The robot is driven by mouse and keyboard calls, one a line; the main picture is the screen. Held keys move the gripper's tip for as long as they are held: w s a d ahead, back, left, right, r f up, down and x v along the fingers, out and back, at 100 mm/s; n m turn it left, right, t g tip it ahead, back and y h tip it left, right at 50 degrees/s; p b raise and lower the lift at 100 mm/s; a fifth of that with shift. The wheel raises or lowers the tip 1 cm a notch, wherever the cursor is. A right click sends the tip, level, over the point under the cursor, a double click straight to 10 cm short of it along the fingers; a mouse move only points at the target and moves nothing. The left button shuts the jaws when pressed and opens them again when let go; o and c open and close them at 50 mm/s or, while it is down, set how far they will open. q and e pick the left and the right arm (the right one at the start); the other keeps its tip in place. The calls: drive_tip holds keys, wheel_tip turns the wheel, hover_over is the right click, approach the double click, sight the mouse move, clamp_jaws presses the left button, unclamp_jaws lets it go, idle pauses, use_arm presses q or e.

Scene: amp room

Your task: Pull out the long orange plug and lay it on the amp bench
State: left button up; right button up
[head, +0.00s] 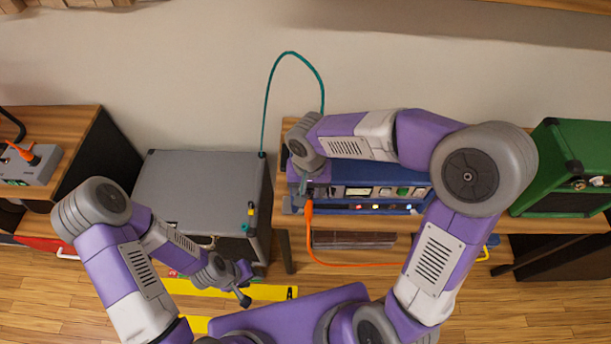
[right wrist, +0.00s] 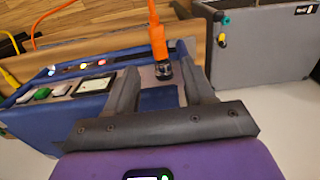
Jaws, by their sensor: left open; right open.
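The long orange plug (head: 309,208) is at the left front of the blue amp unit (head: 372,174), with an orange cable running from it down and right. In the right wrist view the plug (right wrist: 158,42) has an orange body and a dark end toward the blue unit. My right gripper (right wrist: 157,70) is open, with its fingers on either side of the plug's dark end; I cannot tell if they touch it. Whether the plug is fully seated is unclear. My left gripper (head: 241,284) is open and empty, low in front of the grey cabinet. The wooden amp bench (head: 490,218) carries the blue unit.
A grey cabinet (head: 196,188) with a teal cable (head: 290,53) stands left of the bench. A green amp (head: 568,165) stands at the right. My right arm covers part of the bench.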

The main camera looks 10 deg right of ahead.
sight(309, 206)
drive_tip(key=f, duration=0.2)
drive_tip(key=f+b, duration=0.1)
drive_tip(key=f, duration=0.4)
drive_tip(key=shift+s+b, duration=0.25)
drive_tip(key=shift+b, duration=0.05)
clamp_jaws()
idle(0.4)
